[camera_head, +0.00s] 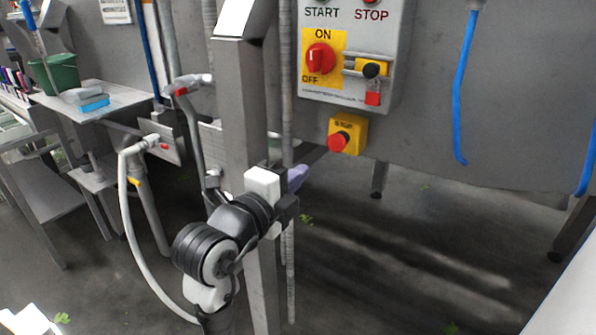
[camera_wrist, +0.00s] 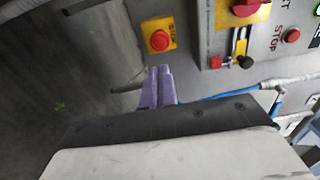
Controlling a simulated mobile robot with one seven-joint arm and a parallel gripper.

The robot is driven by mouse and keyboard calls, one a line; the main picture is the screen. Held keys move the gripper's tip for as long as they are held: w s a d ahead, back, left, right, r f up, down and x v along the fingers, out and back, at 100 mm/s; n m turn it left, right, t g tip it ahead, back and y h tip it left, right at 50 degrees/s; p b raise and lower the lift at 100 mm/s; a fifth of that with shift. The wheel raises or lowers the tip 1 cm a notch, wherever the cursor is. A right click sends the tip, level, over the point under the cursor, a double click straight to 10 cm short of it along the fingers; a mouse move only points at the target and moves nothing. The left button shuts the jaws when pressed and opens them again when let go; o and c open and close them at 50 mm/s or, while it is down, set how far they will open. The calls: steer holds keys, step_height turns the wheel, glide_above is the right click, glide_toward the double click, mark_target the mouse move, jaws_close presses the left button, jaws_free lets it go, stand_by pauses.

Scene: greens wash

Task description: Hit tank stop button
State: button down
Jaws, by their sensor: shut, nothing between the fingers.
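The grey control panel (camera_head: 345,98) carries START and STOP labels at its top in the head view. The red button by STOP (camera_head: 371,2) is mostly cut off by the top edge there; the wrist view shows a red button beside STOP (camera_wrist: 291,35). A yellow box with a red mushroom button (camera_head: 338,141) is mounted just below the panel; it also shows in the wrist view (camera_wrist: 159,40). My gripper (camera_head: 298,177) has purple fingers, shut and empty. In the head view they are left of and below the yellow box; in the wrist view they point towards it, apart from the button.
The panel also holds a red ON/OFF rotary switch (camera_head: 319,58) and a red padlock (camera_head: 373,98). A steel post (camera_head: 246,110) stands close behind my arm. A blue hose (camera_head: 464,100) hangs at right. A green bucket (camera_head: 58,75) stands on the left table.

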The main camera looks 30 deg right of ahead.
mark_target(334, 142)
steer(key=p+x, duration=0.2)
steer(key=x, duration=0.8)
steer(key=shift+r+p, duration=0.15)
steer(key=shift+p, duration=0.2)
steer(key=shift+w+d, duration=0.25)
steer(key=shift+d, duration=0.2)
steer(key=shift+d, duration=0.1)
steer(key=shift+w+d+f, duration=0.15)
steer(key=shift+d+f, duration=0.05)
steer(key=shift+w+d+b, duration=0.15)
steer(key=shift+d+b, duration=0.2)
steer(key=shift+b, duration=0.15)
steer(key=shift+r, duration=0.4)
